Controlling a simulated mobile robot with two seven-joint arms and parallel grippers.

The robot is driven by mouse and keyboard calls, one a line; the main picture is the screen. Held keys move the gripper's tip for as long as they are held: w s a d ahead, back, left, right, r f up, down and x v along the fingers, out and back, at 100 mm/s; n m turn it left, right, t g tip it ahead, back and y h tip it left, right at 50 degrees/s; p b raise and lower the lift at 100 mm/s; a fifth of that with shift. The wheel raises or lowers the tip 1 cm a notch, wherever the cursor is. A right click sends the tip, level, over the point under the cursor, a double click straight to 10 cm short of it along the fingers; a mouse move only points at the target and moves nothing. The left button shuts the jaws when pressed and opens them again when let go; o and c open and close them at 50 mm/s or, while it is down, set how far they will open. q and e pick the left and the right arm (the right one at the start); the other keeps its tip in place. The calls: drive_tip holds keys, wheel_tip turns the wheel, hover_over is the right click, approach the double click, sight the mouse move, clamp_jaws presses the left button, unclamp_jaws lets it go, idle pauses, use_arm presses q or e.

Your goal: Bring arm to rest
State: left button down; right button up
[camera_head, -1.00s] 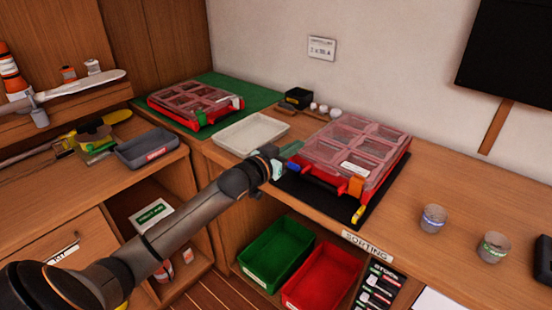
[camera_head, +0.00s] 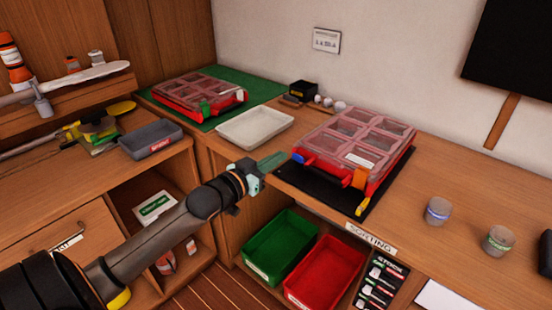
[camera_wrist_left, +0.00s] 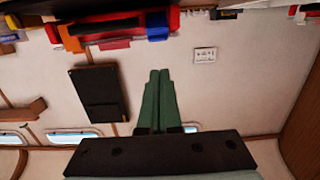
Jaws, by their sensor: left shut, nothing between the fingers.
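My left gripper (camera_head: 270,163) comes in from the left in the head view. Its green fingers are together with nothing between them, at the front edge of the wooden bench, left of the red organiser case (camera_head: 354,150). In the left wrist view the two green fingers (camera_wrist_left: 158,95) lie side by side and point toward the pale wall. The red case with a clear lid sits on a black mat (camera_head: 318,188), apart from the gripper. My right gripper is not in view.
A white tray (camera_head: 254,128) lies behind the gripper. A second red case (camera_head: 200,95) rests on a green mat (camera_head: 262,88). A green bin (camera_head: 276,247) and a red bin (camera_head: 327,272) stand below the bench. Two jars (camera_head: 437,211) stand at the right.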

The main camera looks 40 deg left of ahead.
use_arm(q)
drive_tip(key=s+d+f+g+p, duration=0.1)
drive_tip(key=s+d+f+g, duration=0.2)
drive_tip(key=f, duration=0.4)
drive_tip(key=s+d+f+p, duration=0.1)
drive_tip(key=s+d+f, duration=0.25)
drive_tip(key=f, duration=0.35)
drive_tip(key=s+d+f+g+p, duration=0.1)
drive_tip(key=s+d+f+g, duration=0.1)
drive_tip(key=s+d+f, duration=0.4)
drive_tip(key=s+d+f+m+g+h+p, duration=0.1)
drive_tip(key=s+d+f+g, duration=0.2)
drive_tip(key=s+d+f, duration=0.3)
drive_tip(key=s, duration=0.5)
drive_tip(key=shift+s+d+p, duration=0.15)
drive_tip(key=shift+p, duration=0.15)
drive_tip(key=shift+f, duration=0.1)
